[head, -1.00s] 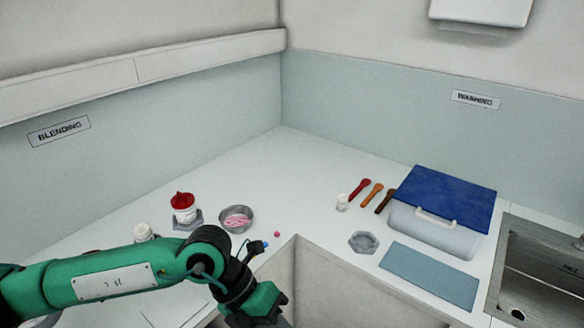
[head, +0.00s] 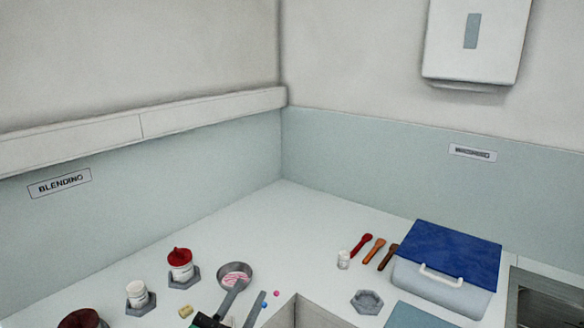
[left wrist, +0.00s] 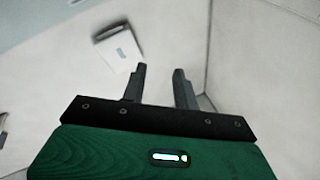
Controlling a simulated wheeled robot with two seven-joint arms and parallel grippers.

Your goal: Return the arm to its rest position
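My left gripper (head: 251,289) is at the bottom edge of the head view, its two grey fingers pointing up the picture in front of the counter near the metal bowl (head: 235,270). In the left wrist view, the left gripper (left wrist: 160,72) has its dark fingers apart with nothing between them. Most of my left arm is out of the head view. My right gripper shows in neither view.
A red-topped jar (head: 180,262) and a white jar (head: 137,294) stand on grey holders at left. Several spoons, a small jar (head: 343,259) and a blue-lidded box (head: 447,262) are at right. A wall dispenser (left wrist: 120,46) shows in the wrist view.

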